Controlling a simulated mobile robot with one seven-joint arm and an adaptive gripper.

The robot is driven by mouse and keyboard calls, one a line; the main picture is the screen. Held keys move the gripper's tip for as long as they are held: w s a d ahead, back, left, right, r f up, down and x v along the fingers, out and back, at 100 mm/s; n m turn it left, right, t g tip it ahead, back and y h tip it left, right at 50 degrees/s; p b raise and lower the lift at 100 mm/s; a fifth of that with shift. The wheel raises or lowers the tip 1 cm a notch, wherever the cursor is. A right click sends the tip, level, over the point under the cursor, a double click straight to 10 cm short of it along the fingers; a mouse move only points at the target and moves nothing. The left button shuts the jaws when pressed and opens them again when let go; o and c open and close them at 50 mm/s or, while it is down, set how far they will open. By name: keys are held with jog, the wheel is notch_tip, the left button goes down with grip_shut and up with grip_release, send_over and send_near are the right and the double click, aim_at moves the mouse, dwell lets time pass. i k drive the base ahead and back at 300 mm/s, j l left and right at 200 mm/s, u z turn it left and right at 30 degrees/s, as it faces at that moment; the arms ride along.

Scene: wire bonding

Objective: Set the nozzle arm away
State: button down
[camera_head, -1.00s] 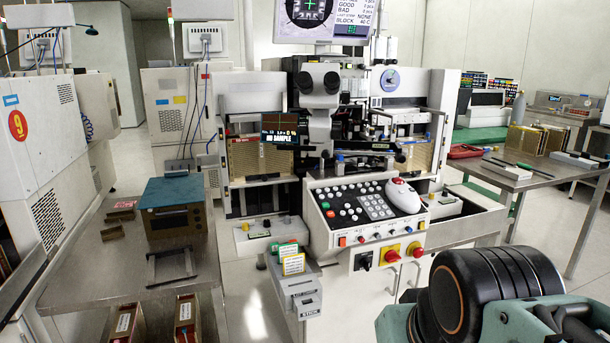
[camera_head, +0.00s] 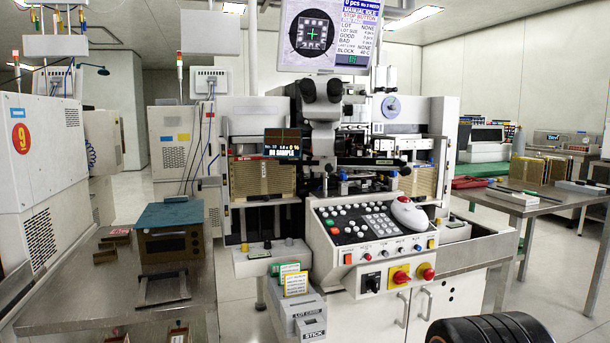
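The wire bonding machine (camera_head: 385,278) stands in the middle of the head view, with a microscope (camera_head: 321,92) above its work area. A dark horizontal arm with a round dark end (camera_head: 405,171) crosses the work area below the microscope; I cannot tell for sure that it is the nozzle arm. Small parts there are too fine to make out. A dark, ribbed part of my own arm shows at the bottom right edge, apart from the machine. My gripper is not in view.
A control panel (camera_head: 343,236) with buttons and a white mouse (camera_head: 409,213) juts out in front. A monitor (camera_head: 331,36) hangs above. A metal table (camera_head: 92,290) with a dark oven-like box (camera_head: 170,242) stands left. Another metal table (camera_head: 535,204) stands right. Floor shows between machine and right table.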

aim_at(325, 174)
jog(key=i+l+u, duration=0.1)
jog(key=i+l, duration=0.9)
